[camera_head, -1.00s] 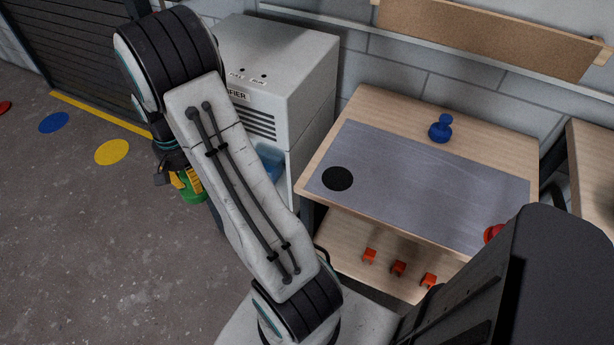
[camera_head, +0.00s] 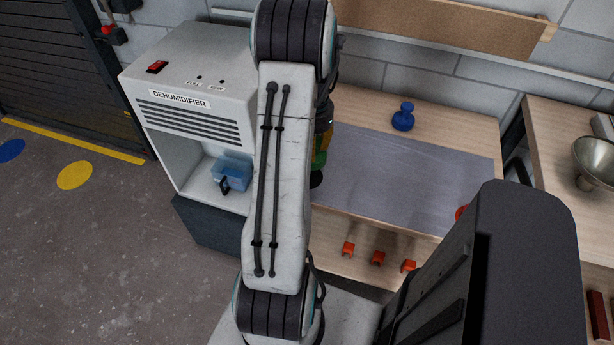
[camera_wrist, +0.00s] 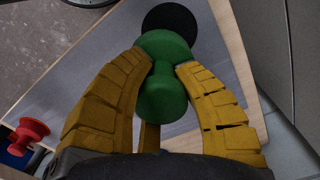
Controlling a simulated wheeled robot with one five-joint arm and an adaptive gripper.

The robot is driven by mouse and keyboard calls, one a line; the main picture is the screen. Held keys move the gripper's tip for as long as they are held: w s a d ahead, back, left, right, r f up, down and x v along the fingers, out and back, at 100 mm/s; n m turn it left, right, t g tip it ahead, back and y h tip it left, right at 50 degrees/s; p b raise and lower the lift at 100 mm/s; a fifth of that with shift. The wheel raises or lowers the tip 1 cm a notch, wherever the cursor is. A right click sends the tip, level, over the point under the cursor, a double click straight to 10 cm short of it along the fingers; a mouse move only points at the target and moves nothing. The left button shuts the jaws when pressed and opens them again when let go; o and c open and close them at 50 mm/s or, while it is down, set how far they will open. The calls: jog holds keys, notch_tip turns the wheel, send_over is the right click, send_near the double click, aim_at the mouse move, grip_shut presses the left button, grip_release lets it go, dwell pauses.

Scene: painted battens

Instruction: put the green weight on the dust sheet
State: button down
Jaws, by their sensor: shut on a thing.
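The green weight (camera_wrist: 160,97) is between the yellow fingers of my gripper (camera_wrist: 167,62), which is shut on it. In the head view the green weight (camera_head: 320,160) is mostly hidden behind my arm, in front of the left end of the dust sheet. The dust sheet (camera_head: 410,165) is a grey-blue sheet lying flat on the wooden table; it also shows in the wrist view (camera_wrist: 100,75). A black disc (camera_wrist: 172,22) lies on it, partly hidden by the weight. The gap between weight and sheet cannot be told.
A blue weight (camera_head: 403,118) stands on bare wood behind the sheet. A dehumidifier (camera_head: 190,90) stands left of the table. Orange pieces (camera_head: 378,258) are on the lower shelf. The sheet's middle is clear.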

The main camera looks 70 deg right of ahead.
jog(key=s+d+r+m, duration=0.1)
jog(key=s+m, duration=0.5)
jog(key=s, duration=0.6)
jog(key=s+d+r+m, duration=0.1)
jog(key=s+m, duration=0.5)
jog(key=s, duration=0.6)
jog(key=shift+s+r+m, duration=0.3)
jog(key=shift+s+r, duration=0.1)
jog(key=shift+r, duration=0.45)
